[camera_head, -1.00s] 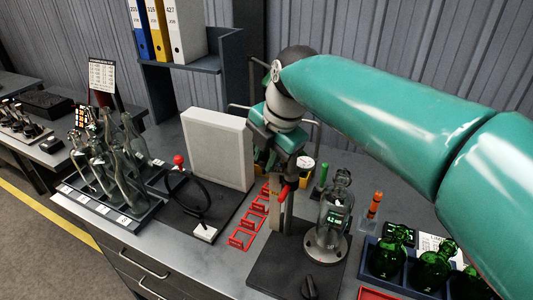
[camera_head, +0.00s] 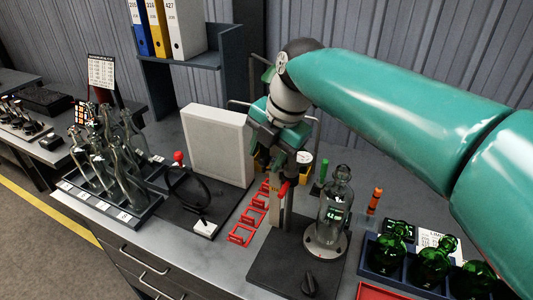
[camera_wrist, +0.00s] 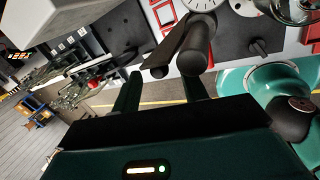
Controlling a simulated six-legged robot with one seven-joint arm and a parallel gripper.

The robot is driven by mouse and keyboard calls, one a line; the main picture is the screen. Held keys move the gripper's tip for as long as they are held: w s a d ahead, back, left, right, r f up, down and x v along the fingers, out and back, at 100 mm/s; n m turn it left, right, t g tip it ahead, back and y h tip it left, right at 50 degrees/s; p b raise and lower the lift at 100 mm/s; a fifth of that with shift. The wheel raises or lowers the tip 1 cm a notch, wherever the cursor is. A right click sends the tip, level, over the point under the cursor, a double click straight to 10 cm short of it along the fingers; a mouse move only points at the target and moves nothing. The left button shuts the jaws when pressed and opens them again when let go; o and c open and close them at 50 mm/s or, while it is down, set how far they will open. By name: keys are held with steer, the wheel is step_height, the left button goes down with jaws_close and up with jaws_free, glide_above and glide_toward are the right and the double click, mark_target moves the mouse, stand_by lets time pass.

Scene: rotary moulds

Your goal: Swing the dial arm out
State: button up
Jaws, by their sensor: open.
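The dial gauge (camera_wrist: 197,5) shows its white face at the top edge of the wrist view, cut off by the frame. A dark rounded bar (camera_wrist: 192,50), apparently the dial arm, extends below it towards my gripper. My gripper (camera_wrist: 163,80) is open, its two fingers pointing at the bar; whether they touch it I cannot tell. In the head view my gripper (camera_head: 272,165) is at the top of the upright post (camera_head: 280,208), beside a red part (camera_head: 284,188), and hides most of the dial arm. A clear glass bottle (camera_head: 334,210) stands upright on a round plate right of the post.
Green bottles (camera_head: 430,262) stand in a rack at the right. Red frames (camera_head: 247,225) lie left of the post, with a pale grey box (camera_head: 217,145) behind. Clear bottles (camera_head: 108,160) lean in a rack at the left. A black knob (camera_head: 309,284) is at the base's front.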

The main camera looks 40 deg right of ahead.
steer(key=v, duration=1.3)
steer(key=shift+r, duration=0.15)
steer(key=s+a+f+m+t, duration=0.1)
steer(key=a+f+m, duration=0.6)
steer(key=f+m, duration=0.3)
steer(key=s+a+f+m+t+h, duration=0.1)
steer(key=a+f+m, duration=0.7)
steer(key=f+m, duration=0.2)
steer(key=shift+s+f+m, duration=0.25)
steer(key=shift+f+m, duration=0.05)
steer(key=shift+m, duration=0.7)
